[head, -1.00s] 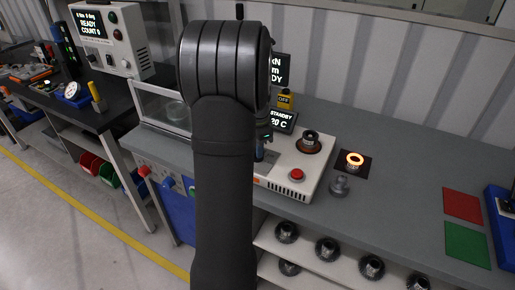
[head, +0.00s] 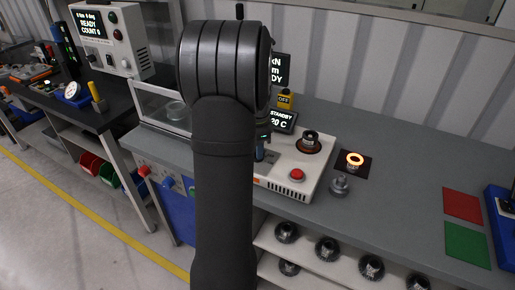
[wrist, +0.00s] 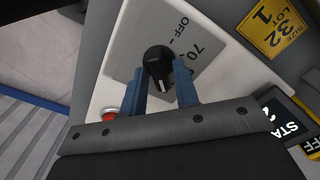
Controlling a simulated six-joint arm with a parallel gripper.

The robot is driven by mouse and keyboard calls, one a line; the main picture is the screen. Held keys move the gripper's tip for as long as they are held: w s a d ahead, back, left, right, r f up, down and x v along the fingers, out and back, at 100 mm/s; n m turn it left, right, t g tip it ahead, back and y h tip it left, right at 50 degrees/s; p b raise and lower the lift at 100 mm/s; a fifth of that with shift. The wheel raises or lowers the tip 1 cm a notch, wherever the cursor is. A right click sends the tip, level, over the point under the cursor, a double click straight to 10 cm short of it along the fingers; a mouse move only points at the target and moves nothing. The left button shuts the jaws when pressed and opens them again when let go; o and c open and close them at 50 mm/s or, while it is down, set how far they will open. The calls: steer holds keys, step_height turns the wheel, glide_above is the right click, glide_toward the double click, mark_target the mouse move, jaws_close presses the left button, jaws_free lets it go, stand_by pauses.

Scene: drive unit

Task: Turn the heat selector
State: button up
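The heat selector is a black knob (wrist: 158,62) on a grey plate (wrist: 205,50) marked OFF and 70. In the wrist view its white pointer line faces down the picture, toward my gripper. My gripper (wrist: 160,75) has two blue fingers, spread apart, one on each side of the knob's near part. I cannot tell whether either finger touches it. In the head view my arm hides the selector, and only a bit of my gripper (head: 261,151) shows beside the arm. The heater's display (head: 282,121) reads STANDBY and 20 C.
The white heater unit (head: 285,168) carries a red button (head: 297,174) and a dark round part (head: 308,142). A glowing orange ring (head: 354,159) and a grey metal part (head: 340,185) stand to its right. The red button also shows by the left finger in the wrist view (wrist: 109,115).

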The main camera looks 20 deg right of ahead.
steer(key=shift+o, duration=0.5)
step_height(320, 180, up, 17)
steer(key=shift+r, duration=0.2)
